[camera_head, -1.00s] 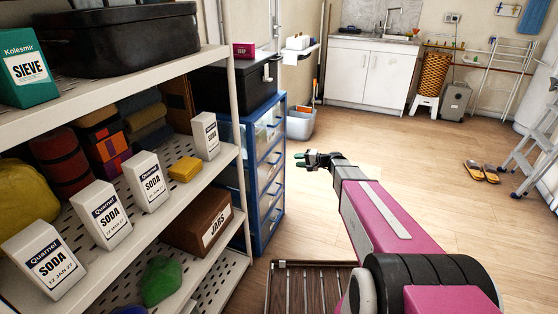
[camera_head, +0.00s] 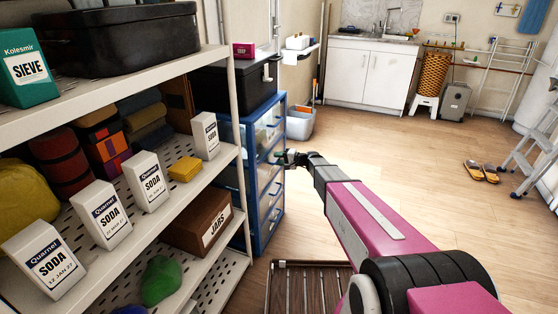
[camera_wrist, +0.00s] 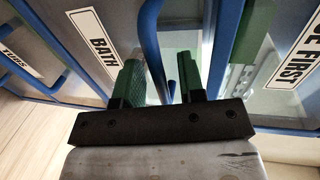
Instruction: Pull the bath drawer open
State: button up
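The bath drawer (camera_wrist: 118,14) shows in the wrist view with a white "BATH" label (camera_wrist: 95,45). Its blue bar handle (camera_wrist: 150,45) runs between the two green fingers of my gripper (camera_wrist: 160,63). The fingers stand apart on either side of the handle, with the bar nearer the left finger; contact is not clear. In the head view my gripper (camera_head: 281,157) is at the front of the blue drawer unit (camera_head: 248,170), beside its middle drawers. The drawer fronts look flush with the frame. Labels are not readable in the head view.
Neighbouring drawers labelled "TUBS" (camera_wrist: 14,52) and "USE FIRST" (camera_wrist: 294,55) flank the bath drawer in the wrist view. A white shelf rack (camera_head: 236,110) stands left of the unit. A slatted wooden rack (camera_head: 305,285) lies on the floor in front.

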grip_shut()
jog(key=f+v, duration=0.2)
jog(key=v, duration=1)
jog(key=d+f+v, duration=0.1)
jog(key=f+v, duration=0.2)
jog(key=v, duration=1)
jog(key=shift+s+d+f, duration=0.2)
jog(key=shift+d, duration=0.15)
grip_release()
jog(key=v, duration=1)
jog(key=shift+d, duration=0.35)
jog(key=shift+s+r, duration=0.1)
